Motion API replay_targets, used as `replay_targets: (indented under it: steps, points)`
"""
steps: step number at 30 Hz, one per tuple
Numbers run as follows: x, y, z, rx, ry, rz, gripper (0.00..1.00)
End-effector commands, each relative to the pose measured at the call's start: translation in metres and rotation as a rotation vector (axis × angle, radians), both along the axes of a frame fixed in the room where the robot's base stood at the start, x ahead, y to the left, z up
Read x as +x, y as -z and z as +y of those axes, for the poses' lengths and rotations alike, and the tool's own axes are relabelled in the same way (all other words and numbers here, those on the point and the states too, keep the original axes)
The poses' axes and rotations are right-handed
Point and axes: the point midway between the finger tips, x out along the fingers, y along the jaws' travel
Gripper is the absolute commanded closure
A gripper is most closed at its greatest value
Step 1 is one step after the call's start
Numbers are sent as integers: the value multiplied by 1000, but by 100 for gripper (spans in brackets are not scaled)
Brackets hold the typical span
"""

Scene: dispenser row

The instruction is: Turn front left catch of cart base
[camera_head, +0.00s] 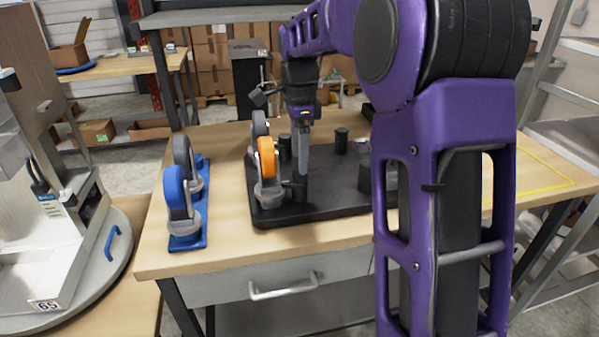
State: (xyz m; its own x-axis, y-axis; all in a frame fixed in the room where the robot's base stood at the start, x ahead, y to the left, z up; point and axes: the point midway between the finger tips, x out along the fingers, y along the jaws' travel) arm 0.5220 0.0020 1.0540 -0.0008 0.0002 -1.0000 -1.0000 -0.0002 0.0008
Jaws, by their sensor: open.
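The cart base (330,209) is a dark plate lying on the wooden table, with several short posts and casters on it. At its front left stands an orange-wheeled caster (266,157) in a grey mount; a grey-wheeled caster (260,126) stands behind it. My gripper (301,184) points down just right of the orange caster, its tips low near the plate. It is open, seen nearly edge-on, with no object visibly held. The front left catch is too small and partly covered by my gripper to make out; I cannot tell whether the fingers touch it.
A blue holder (188,240) with a blue-wheeled caster (177,192) and a grey-wheeled caster (183,154) stands left of the base. My purple arm hides the base's right part. A drawer (230,288) is below the table front. A round platform (112,270) stands at left.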

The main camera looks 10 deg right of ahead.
Motion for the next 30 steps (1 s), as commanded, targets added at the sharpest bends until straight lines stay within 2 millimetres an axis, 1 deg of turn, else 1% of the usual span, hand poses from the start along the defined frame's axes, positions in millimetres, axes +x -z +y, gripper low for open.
replay_targets:
  steps: [1,3,7,11,18,20,21,26,30]
  points:
    - [-1,11,0,0,0,3,26]
    - [0,21,0,0,0,1,26]
    - [0,33,-1,-1,0,0,26]
    - [0,37,0,0,0,0,26]
    - [0,38,0,0,0,-1,26]
    - [0,38,0,0,0,-1,35]
    - [0,38,0,0,0,-1,42]
    - [0,37,0,0,0,-1,71]
    - [0,37,0,0,0,-1,96]
